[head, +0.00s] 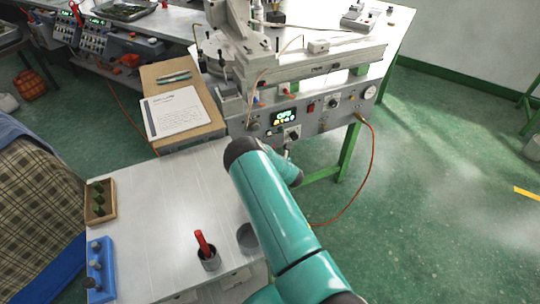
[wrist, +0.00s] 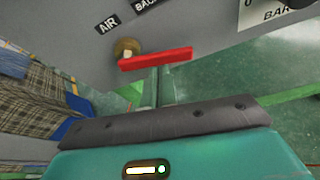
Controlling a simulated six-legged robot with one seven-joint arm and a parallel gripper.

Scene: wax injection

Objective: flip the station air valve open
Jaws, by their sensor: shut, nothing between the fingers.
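The air valve shows in the wrist view as a brass body (wrist: 127,47) with a red lever (wrist: 156,58), below a black "AIR" label (wrist: 107,27) on the grey panel. The lever points to the right, nearly level in the picture and slightly raised at its right end. My gripper (wrist: 160,76) is shut and empty, its narrow fingers just below the lever's middle. I cannot tell whether they touch it. In the head view my gripper (head: 288,152) is largely behind my arm in front of the station panel (head: 340,112), where I cannot make out the valve.
The panel carries a lit display (head: 284,117), a red switch (head: 311,107) and a round gauge (head: 370,92). An orange hose (head: 371,160) hangs at its right. A white side table (head: 165,215) holds a cup with a red-handled tool (head: 207,255).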

